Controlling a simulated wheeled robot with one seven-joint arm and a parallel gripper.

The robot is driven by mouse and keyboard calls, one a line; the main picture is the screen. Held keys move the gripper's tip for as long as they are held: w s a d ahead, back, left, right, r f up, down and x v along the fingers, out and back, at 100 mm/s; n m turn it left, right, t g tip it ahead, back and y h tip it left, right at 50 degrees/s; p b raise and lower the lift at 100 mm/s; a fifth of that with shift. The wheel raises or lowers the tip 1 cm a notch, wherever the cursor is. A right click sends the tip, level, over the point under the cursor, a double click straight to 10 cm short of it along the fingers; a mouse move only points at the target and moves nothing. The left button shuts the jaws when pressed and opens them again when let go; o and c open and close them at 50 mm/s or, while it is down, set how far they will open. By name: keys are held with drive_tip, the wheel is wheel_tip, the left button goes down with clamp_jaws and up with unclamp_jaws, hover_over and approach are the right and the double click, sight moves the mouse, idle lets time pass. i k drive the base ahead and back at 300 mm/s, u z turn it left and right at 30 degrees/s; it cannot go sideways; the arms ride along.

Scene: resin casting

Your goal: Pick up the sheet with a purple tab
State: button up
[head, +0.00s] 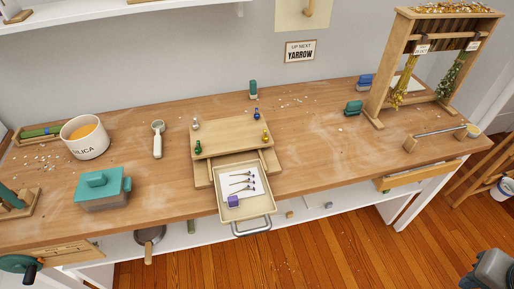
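A white sheet (237,179) with a purple tab (233,201) lies in a pale, shallow drawer (264,208) with a grey handle. Several thin dark stems with small heads lie on the sheet. The purple tab is at the sheet's front left. The drawer sticks out from under a wooden board (230,135) with small coloured knobs, over the bench's front edge. A dark grey shape at the lower right corner may be part of my arm. My gripper cannot be made out in the head view.
On the wooden bench (310,165) stand a white SILICA pot (87,148), a teal-lidded box (102,191), a white spoon (158,140), a teal block (353,107) and a drying rack (384,75) with hanging flowers. A pan (149,236) is below. Floor in front is open.

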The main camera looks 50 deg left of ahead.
sight(236, 185)
drive_tip(key=u, duration=0.85)
drive_tip(key=i, duration=0.75)
drive_tip(key=u, duration=1.05)
drive_tip(key=i, duration=0.2)
drive_tip(key=u, duration=0.2)
